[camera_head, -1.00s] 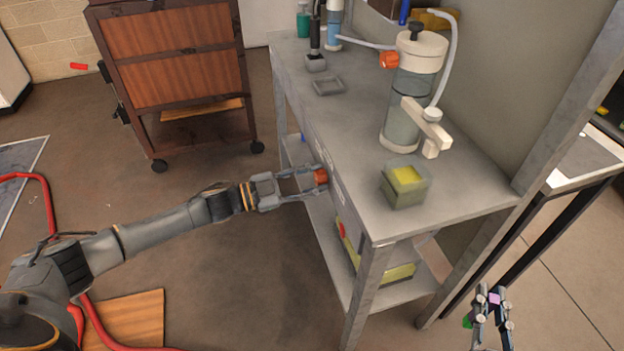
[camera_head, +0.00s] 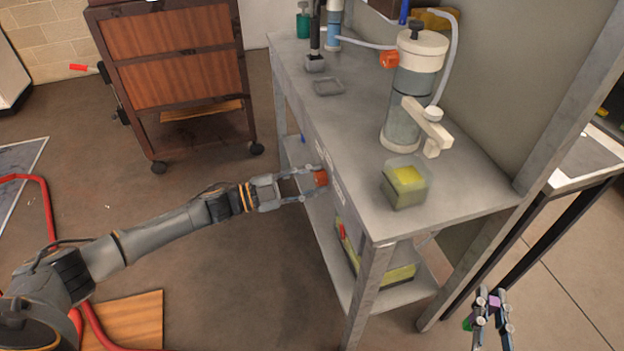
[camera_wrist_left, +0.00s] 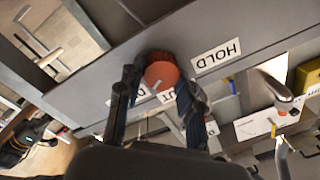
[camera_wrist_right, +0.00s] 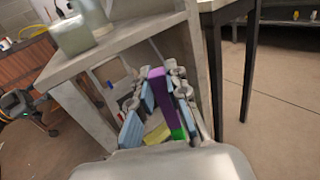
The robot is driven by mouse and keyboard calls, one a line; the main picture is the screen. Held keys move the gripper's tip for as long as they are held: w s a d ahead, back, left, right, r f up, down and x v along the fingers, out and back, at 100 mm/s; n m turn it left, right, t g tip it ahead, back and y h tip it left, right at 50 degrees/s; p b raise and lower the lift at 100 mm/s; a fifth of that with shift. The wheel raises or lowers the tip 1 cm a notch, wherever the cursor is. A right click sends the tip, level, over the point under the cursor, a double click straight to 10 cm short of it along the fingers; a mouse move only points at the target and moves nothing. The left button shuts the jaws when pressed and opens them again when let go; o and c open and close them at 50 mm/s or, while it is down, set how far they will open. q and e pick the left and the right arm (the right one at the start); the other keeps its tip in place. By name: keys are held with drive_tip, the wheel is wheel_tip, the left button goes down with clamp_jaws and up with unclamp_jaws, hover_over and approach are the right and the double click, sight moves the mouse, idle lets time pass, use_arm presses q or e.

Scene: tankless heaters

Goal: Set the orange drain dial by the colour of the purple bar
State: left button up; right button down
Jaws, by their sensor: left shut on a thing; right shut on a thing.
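The orange drain dial (camera_head: 320,178) sits on the front edge of the grey workbench. My left gripper (camera_head: 318,182) is shut on it; in the left wrist view the dial (camera_wrist_left: 161,72) lies between the two fingers, with a pale pointer mark on its face. A HOLD label (camera_wrist_left: 216,56) is beside it, and another label is partly hidden by the fingers. My right gripper (camera_head: 492,302) is shut on the purple bar (camera_wrist_right: 157,98), held off the bench near the lower right. A green part (camera_wrist_right: 178,134) shows at the bar's lower end.
A lower shelf holds a yellow box (camera_head: 385,277). A wooden cabinet (camera_head: 172,80) stands behind left.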

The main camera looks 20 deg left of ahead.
use_arm(q)
drive_tip(key=o, duration=1.2)
drive_tip(key=v, duration=1.2)
drive_tip(key=shift+f, duration=0.1)
